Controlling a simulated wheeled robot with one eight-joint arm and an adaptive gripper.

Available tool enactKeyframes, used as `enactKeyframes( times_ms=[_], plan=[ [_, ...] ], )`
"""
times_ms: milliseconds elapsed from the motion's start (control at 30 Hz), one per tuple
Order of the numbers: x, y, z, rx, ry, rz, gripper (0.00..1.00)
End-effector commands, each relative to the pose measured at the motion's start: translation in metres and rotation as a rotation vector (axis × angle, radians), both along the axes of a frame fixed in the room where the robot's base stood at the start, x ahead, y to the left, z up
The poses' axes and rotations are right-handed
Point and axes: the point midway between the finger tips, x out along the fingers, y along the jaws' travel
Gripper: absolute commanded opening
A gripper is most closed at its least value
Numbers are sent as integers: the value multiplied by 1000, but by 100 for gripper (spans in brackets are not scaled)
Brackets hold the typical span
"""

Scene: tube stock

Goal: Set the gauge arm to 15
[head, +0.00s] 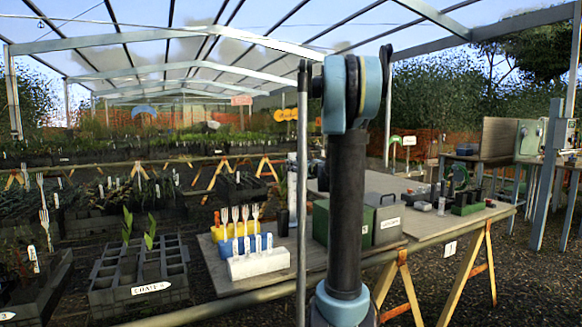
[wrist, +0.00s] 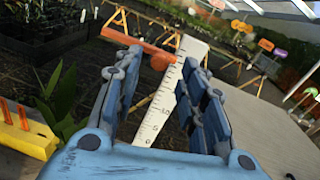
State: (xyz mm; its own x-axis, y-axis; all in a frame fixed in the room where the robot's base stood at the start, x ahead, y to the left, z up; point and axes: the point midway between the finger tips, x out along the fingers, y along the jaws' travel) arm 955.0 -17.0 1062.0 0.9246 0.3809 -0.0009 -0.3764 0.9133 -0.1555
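The gauge shows in the wrist view as a white, slanted scale strip (wrist: 169,96) with black marks and small numbers, the lowest at its bottom end. An orange gauge arm (wrist: 132,42) reaches in from the left and ends in a rounded orange knob (wrist: 160,62) over the scale's upper part. The number it points at is too small to read. My gripper (wrist: 161,64) is open, its two blue fingers apart, with the scale and knob showing between them. I cannot tell whether a finger touches the arm. In the head view I cannot make out the gauge or gripper.
A yellow block (wrist: 24,136) stands left of my gripper. A cell tray (head: 140,272) lies at left. My arm covers the middle.

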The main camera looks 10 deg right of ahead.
Motion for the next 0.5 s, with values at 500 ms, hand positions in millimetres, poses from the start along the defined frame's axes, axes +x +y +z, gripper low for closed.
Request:
enactKeyframes(
  times_ms=[500],
  plan=[
    [35,15,0,0,0,1,38]
  ],
)
